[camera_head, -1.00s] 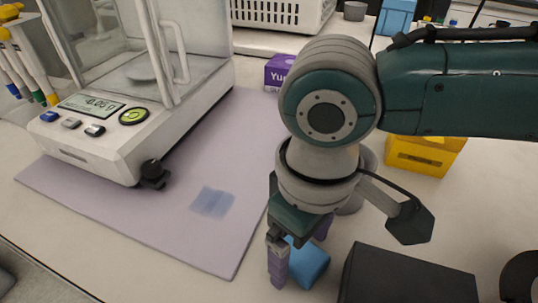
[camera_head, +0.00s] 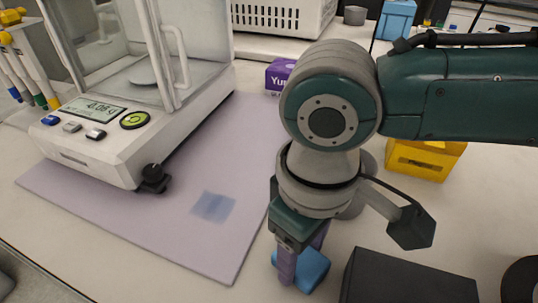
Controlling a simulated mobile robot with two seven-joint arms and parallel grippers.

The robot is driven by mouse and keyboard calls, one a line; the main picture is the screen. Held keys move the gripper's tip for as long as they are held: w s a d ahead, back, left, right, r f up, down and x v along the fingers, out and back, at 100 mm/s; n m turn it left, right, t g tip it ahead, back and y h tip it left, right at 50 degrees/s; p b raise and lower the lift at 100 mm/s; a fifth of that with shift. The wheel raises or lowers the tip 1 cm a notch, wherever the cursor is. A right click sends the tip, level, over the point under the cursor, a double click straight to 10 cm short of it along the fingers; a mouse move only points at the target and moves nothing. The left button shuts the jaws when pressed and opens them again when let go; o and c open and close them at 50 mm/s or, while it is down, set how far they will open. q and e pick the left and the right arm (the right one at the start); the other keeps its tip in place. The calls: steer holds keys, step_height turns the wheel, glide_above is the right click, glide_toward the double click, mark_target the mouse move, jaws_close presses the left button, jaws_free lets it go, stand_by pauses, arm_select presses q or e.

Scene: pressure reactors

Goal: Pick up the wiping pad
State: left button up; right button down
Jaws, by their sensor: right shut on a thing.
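The wiping pad (camera_head: 313,270) is a small blue block low in the middle of the head view, on the bench just right of the lilac mat. My right gripper (camera_head: 300,264) points down over it, with purple fingers on either side. The near finger is against the pad's left side; the far finger is mostly hidden behind the pad and the hand. The gripper is shut on the pad, which seems to be at bench level. My left gripper is not in view.
A balance (camera_head: 130,110) with a glass draft shield stands on the lilac mat (camera_head: 190,245), which bears a blue patch (camera_head: 213,206). A black box (camera_head: 405,280) sits close right of the pad. Yellow (camera_head: 425,158) and purple (camera_head: 279,73) boxes stand farther back.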

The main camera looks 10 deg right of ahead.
mark_target(301, 257)
step_height(301, 257, up, 20)
steer(key=p, duration=0.3)
steer(key=shift+p, duration=0.35)
steer(key=c, duration=0.7)
jaws_free()
steer(key=c, duration=0.7)
steer(key=shift+w+f, duration=0.1)
steer(key=shift+f, duration=0.05)
